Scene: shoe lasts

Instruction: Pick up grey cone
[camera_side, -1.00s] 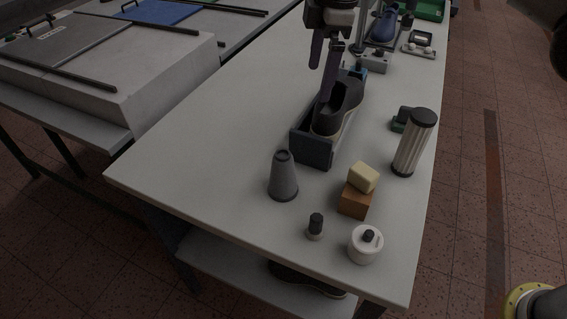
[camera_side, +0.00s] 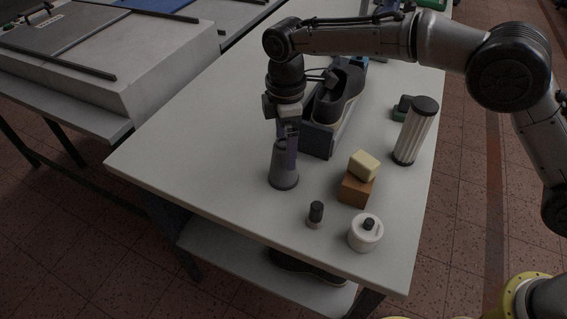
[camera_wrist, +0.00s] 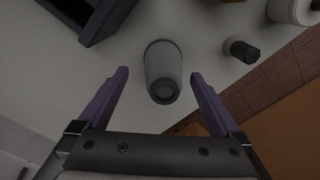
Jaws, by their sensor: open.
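The grey cone (camera_side: 284,172) stands upright on the white table, near its front left part in the side view. In the wrist view the cone (camera_wrist: 163,72) shows between and a little beyond the fingertips. My gripper (camera_side: 287,147) is above and around the cone's upper part in the side view, pointing down. In the wrist view my gripper (camera_wrist: 160,76) is open, with one purple finger on each side and visible gaps to the cone. The cone's top is partly hidden by the fingers in the side view.
A dark box with a shoe (camera_side: 338,95) stands just behind the cone. To the right are a wooden block (camera_side: 355,190) with a yellow block (camera_side: 364,165) on it, a small black-capped bottle (camera_side: 315,214), a white jar (camera_side: 365,233) and a ribbed cylinder (camera_side: 415,131). The table left of the cone is clear.

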